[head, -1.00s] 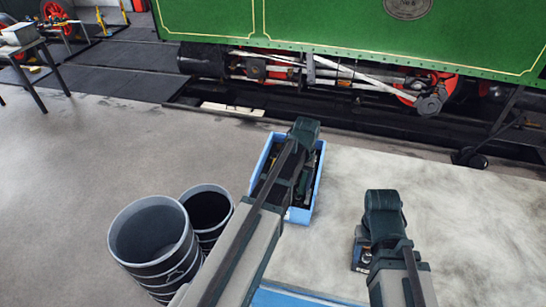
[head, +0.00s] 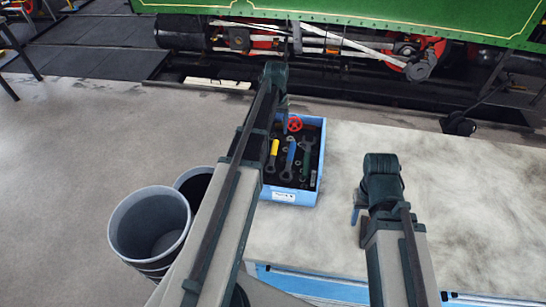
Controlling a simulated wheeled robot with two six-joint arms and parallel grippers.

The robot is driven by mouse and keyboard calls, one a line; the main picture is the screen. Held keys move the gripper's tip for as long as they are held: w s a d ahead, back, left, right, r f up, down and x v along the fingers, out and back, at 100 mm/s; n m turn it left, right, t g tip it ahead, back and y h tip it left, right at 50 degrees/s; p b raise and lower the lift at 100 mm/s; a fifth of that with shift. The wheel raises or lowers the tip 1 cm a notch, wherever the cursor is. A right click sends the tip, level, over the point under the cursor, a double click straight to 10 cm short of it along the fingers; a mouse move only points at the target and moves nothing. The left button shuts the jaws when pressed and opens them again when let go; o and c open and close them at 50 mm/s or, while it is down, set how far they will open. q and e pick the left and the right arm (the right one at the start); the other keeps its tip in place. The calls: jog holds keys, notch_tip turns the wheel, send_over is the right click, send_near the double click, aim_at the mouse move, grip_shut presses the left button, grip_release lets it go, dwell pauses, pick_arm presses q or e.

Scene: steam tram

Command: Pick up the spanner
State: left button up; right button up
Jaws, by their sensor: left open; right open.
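A blue open box (head: 283,196) of tools stands on the pale tabletop, just right of my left arm. Inside, a dark grey-green tool with a forked end (head: 307,146) lies at the right and looks like the spanner. A blue-handled tool (head: 290,160) lies beside it. My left gripper (head: 270,130) is open, at the left side of the box; its fingers are mostly hidden by the arm, and it appears empty. My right gripper (head: 360,214) is open over the table, right of the box and apart from it, largely hidden behind its wrist.
The box also holds a red handwheel (head: 295,124) and a yellow-handled tool (head: 273,152). Two grey buckets (head: 150,225) stand on the floor at the left. A green steam tram (head: 350,15) stands behind. The tabletop (head: 460,190) right of the box is clear.

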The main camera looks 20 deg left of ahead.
pick_arm(q)
jog(key=b, duration=0.6)
send_over(274, 151)
jog(key=f, duration=0.7)
jog(key=shift+w+d+f, duration=0.1)
jog(key=shift+w+d, duration=0.05)
jog(key=shift+d, duration=0.1)
jog(key=f+b, duration=0.5)
jog(key=shift+s+a+f, duration=0.15)
jog(key=shift+s+a, duration=0.05)
jog(key=shift+a, duration=0.1)
grip_shut()
